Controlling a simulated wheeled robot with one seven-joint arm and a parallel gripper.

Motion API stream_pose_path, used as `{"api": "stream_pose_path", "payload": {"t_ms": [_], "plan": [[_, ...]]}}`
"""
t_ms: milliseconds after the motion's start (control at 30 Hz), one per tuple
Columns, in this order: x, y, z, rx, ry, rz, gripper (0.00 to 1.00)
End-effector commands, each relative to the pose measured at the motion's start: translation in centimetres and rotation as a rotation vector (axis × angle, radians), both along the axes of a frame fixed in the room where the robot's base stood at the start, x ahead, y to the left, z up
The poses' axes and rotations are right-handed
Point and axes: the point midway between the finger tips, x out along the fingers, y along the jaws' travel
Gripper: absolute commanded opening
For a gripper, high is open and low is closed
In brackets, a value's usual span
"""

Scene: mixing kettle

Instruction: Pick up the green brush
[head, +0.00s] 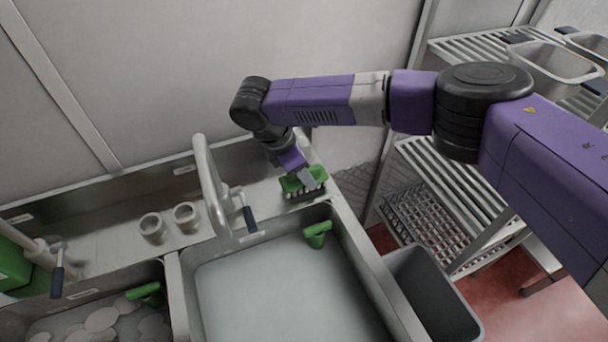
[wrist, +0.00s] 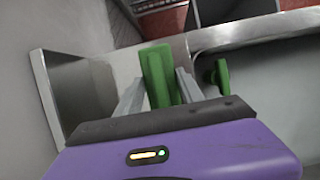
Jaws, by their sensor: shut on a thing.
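The green brush (head: 292,185), with pale bristles pointing down, is at the right end of the ledge behind the sinks. My gripper (head: 306,179) is over it, with its fingers at the green back. In the wrist view, the green brush (wrist: 158,75) stands between the two grey fingers of my gripper (wrist: 159,90). The jaws are shut on it. I cannot tell whether its bristles touch the ledge.
A green item (head: 317,234) hangs inside the middle sink (head: 172,300), and another green item (head: 143,291) is at the left sink. A faucet (head: 208,180) and two metal cups (head: 186,216) stand left of the brush. A grey bin (head: 445,290) is at the right.

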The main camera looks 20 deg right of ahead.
Motion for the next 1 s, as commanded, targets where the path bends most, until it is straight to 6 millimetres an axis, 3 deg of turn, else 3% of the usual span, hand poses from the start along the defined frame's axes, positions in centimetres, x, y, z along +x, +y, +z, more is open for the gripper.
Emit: {"api": "stream_pose_path", "payload": {"t_ms": [233, 333, 800, 1000], "plan": [[0.1, 0.0, 0.6, -0.002, -0.002, 0.002, 0.01], [0.1, 0.0, 2.3, 0.002, -0.002, 0.001, 0.01], [0.1, 0.0, 15.0, 0.001, -0.004, 0.001, 0.01], [0.1, 0.0, 18.8, -0.001, -0.004, -0.001, 0.01]]}}
